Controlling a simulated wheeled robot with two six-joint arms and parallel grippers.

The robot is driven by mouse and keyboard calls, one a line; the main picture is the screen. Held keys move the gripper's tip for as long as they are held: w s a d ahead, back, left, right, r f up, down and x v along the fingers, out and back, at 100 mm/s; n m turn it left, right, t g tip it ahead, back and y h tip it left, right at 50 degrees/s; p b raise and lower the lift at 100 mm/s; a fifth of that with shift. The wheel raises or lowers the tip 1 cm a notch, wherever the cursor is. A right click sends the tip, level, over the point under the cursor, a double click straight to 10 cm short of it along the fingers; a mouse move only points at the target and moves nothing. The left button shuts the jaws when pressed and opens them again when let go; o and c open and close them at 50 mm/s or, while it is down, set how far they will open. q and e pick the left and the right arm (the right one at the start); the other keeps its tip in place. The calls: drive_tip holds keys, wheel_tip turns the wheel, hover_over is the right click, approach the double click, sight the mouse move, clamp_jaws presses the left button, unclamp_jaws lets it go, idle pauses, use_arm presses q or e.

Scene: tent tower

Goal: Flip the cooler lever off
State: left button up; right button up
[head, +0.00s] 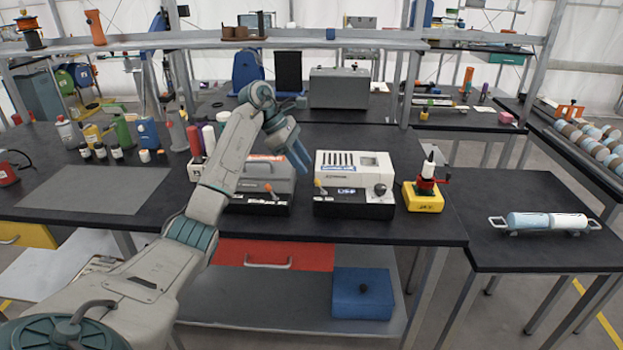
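Two box-shaped machines with black fronts stand side by side on the black bench. The left one is a grey machine (268,172) with an orange-tipped lever (269,188). The right one is a white machine (352,167) with dark vent slots, a black knob and an orange lever (319,186) at its left front. I cannot read their labels to tell which is the cooler. My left gripper (302,166) hangs above and between the two machines, pointing down, apparently apart from both levers. Its finger opening cannot be made out. My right gripper is out of view.
A yellow-based device with a red top (424,192) stands right of the white machine. Bottles (122,131) and small jars crowd the left rear, behind a grey mat (93,190). A blue-and-white cylinder with handles (545,222) lies on the right bench. A shelf (210,41) spans the back.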

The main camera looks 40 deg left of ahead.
use_arm(q)
drive_tip(key=shift+v, duration=1.5)
